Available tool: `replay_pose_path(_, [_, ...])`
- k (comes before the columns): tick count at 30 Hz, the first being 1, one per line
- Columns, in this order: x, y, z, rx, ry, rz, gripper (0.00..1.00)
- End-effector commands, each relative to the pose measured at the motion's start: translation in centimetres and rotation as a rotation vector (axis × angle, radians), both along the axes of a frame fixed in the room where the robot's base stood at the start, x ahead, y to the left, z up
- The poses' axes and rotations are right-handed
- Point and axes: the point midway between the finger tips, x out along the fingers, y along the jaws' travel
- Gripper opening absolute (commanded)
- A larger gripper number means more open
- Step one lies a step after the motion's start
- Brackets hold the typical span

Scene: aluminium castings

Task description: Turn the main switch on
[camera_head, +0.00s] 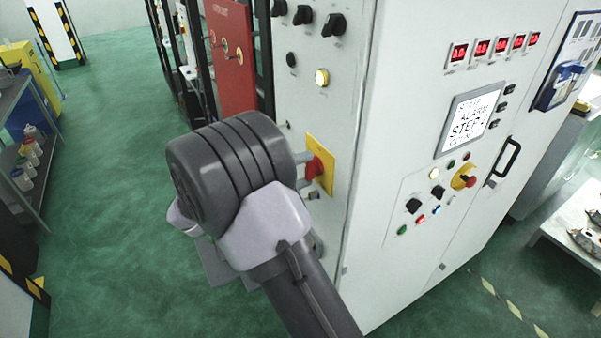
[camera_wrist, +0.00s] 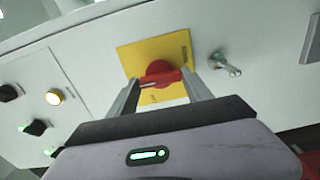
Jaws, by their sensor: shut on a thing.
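The main switch is a red rotary knob (camera_head: 314,167) on a yellow plate (camera_head: 326,147), on the narrow side face of the grey-white cabinet. In the wrist view the red knob (camera_wrist: 160,73) sits near the middle of the yellow plate (camera_wrist: 133,56), which looks tilted there. My gripper (camera_wrist: 163,84) has one finger on each side of the knob's red handle and is shut on it. In the head view my wrist hides much of my gripper (camera_head: 306,174). I cannot tell whether the knob stands at on or off.
A small metal key-like fitting (camera_wrist: 226,66) sticks out beside the plate. A lit button (camera_head: 321,77) and black selector knobs (camera_head: 333,24) are above the switch. The cabinet front has a lit screen (camera_head: 469,120) and red displays. A shelf (camera_head: 30,150) stands left; green floor is clear between.

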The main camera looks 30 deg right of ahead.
Motion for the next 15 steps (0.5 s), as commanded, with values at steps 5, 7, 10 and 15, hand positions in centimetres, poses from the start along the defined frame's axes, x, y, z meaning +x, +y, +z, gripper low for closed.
replay_pose_path(5, [-0.03,0.01,-0.02,0.001,-0.001,-0.001,0.18])
replay_pose_path(7, [-0.03,0.01,-0.02,0.001,0.000,-0.001,0.18])
replay_pose_path(10, [-0.03,0.01,-0.02,0.000,0.000,-0.001,0.70])
replay_pose_path(15, [-0.02,0.00,-0.01,0.000,0.000,-0.001,0.80])
